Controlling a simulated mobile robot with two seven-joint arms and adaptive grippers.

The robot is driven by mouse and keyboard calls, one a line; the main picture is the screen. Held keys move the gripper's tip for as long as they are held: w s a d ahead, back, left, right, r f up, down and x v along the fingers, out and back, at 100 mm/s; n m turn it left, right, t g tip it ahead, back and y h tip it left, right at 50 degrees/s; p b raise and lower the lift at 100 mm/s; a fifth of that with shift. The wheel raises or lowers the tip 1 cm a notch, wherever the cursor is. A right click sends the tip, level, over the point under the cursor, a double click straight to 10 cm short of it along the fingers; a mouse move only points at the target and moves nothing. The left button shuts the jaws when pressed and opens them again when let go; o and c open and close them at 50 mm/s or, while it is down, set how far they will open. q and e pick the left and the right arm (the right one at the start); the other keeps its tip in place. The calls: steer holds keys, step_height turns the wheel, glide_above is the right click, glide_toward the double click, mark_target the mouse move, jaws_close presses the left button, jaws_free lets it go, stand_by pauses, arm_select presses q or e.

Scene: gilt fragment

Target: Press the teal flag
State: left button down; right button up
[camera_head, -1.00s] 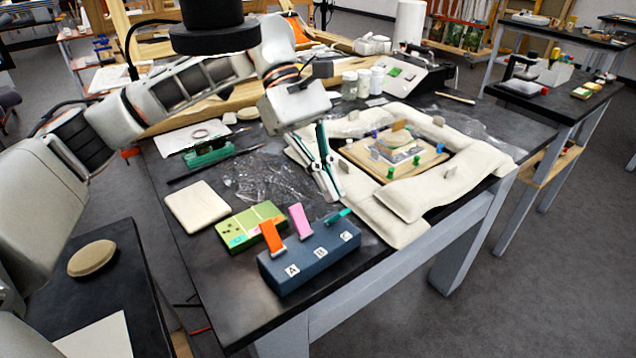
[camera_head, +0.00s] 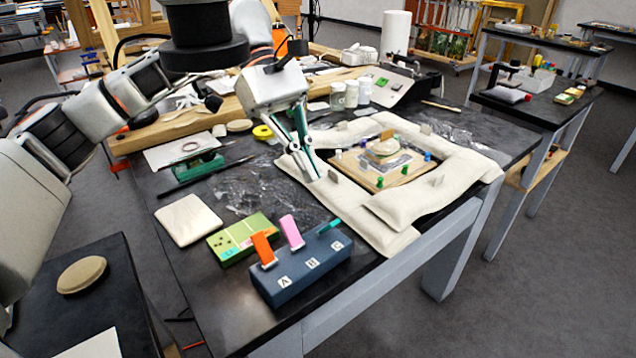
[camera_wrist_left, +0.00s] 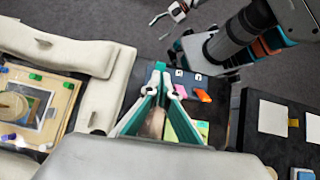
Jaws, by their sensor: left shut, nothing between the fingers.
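A dark blue box (camera_head: 301,277) marked with letters stands near the table's front edge. The teal flag (camera_head: 329,226) is at its right end and lies much flatter than the upright orange flag (camera_head: 263,248) and pink flag (camera_head: 291,232). My left gripper (camera_head: 314,178) is shut and empty, pointing down behind and above the teal flag, apart from it in the head view. In the left wrist view my left gripper (camera_wrist_left: 160,72) partly overlaps the near end of the box (camera_wrist_left: 186,78); the teal flag is hard to separate from the teal fingers.
Pale sandbags (camera_head: 392,211) ring a wooden board (camera_head: 376,178) with coloured pegs, right of my left gripper. A green box (camera_head: 240,240) and a cream tile (camera_head: 188,220) lie left of the blue box. Crumpled clear film lies behind.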

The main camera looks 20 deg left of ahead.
arm_select(q)
steer(key=v, duration=0.8)
stand_by(0.4)
